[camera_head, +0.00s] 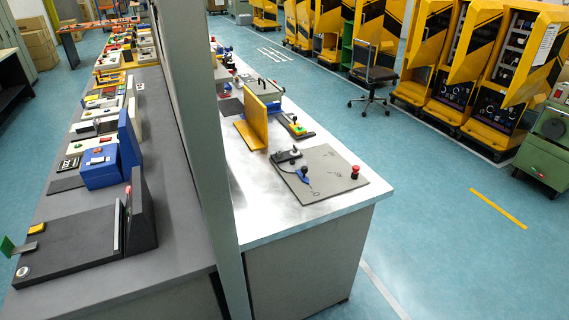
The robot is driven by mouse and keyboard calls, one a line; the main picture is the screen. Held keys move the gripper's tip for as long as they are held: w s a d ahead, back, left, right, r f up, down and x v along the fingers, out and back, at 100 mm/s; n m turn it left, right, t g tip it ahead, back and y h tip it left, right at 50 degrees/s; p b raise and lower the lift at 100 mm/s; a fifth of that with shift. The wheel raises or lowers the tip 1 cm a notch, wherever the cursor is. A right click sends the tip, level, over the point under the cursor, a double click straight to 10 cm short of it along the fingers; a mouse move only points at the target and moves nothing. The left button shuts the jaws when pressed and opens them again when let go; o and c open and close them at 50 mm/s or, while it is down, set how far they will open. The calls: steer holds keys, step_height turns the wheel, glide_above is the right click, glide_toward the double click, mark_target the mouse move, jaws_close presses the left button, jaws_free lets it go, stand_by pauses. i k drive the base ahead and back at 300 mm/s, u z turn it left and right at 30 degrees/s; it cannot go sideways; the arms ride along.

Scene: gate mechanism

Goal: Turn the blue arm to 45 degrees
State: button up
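A small blue arm (303,173) sits on a flat grey board (336,165) near the front corner of the metal-topped bench on the right. A dark mechanism block (287,156) stands at the board's back left, close to the blue arm. A dark knob shows at the blue arm. The arm's exact angle is too small to read. A red button (355,171) stands at the right of the board, apart from the blue arm. My gripper is not in view, and nothing is seen touching the blue arm.
A yellow upright plate (256,122) stands behind the board. The metal bench top (262,213) is bare in front of it. The left bench (165,253) carries several devices, including a blue box (101,168). Open floor (445,235) lies to the right, with a chair (373,75) farther back.

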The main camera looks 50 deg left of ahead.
mark_target(298, 165)
steer(key=u, duration=1.55)
